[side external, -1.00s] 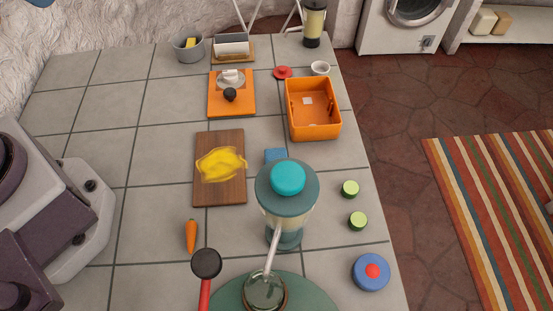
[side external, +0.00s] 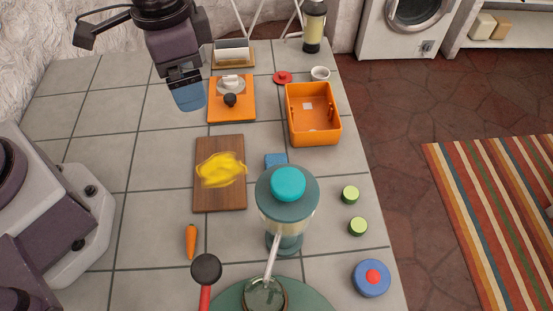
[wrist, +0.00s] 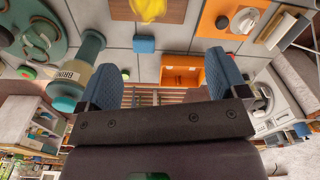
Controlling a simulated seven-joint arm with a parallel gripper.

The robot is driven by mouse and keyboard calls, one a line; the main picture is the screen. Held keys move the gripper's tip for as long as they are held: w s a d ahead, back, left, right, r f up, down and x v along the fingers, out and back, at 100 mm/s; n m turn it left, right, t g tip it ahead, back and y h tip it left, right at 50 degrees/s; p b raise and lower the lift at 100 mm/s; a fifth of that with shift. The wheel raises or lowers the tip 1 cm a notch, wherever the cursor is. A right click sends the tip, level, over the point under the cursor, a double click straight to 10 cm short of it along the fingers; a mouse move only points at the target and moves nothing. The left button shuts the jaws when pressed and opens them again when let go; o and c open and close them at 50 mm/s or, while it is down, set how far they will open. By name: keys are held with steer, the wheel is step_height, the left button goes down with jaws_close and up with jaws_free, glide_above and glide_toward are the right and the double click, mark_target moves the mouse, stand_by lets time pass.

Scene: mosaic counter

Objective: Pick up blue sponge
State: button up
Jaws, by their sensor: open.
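The blue sponge (side external: 275,160) lies on the tiled counter just right of the cutting board, partly hidden behind the teal-lidded blender in the side view. It also shows in the wrist view as a small blue block (wrist: 144,44), beyond and between the fingertips. My gripper (side external: 188,104) hangs above the back left of the counter, left of the orange board and well away from the sponge. In the wrist view its two blue fingers (wrist: 165,62) are spread apart with nothing between them.
The blender (side external: 287,205) stands close in front of the sponge. A wooden board (side external: 220,201) with a yellow cloth-like thing lies left of it. An orange bin (side external: 313,137) stands behind right. A carrot (side external: 191,240) and cucumber pieces (side external: 350,194) lie nearby.

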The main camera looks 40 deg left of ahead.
steer(key=w+d+f+m, duration=0.2)
steer(key=d+f, duration=0.5)
steer(key=f, duration=0.1)
steer(key=m+h, duration=0.1)
glide_above(276, 165)
steer(key=s+a, duration=0.1)
steer(key=shift+t, duration=0.3)
step_height(276, 165, down, 7)
steer(key=shift+a+r, duration=0.1)
steer(key=shift+w+d+f, duration=0.15)
steer(key=shift+d+f, duration=0.05)
steer(key=shift+f, duration=0.8)
steer(key=shift+w+d+f, duration=0.2)
steer(key=shift+f, duration=0.85)
steer(key=shift+w+d+f, duration=0.15)
steer(key=shift+d+f, duration=0.05)
steer(key=shift+f, duration=0.8)
steer(key=c, duration=1)
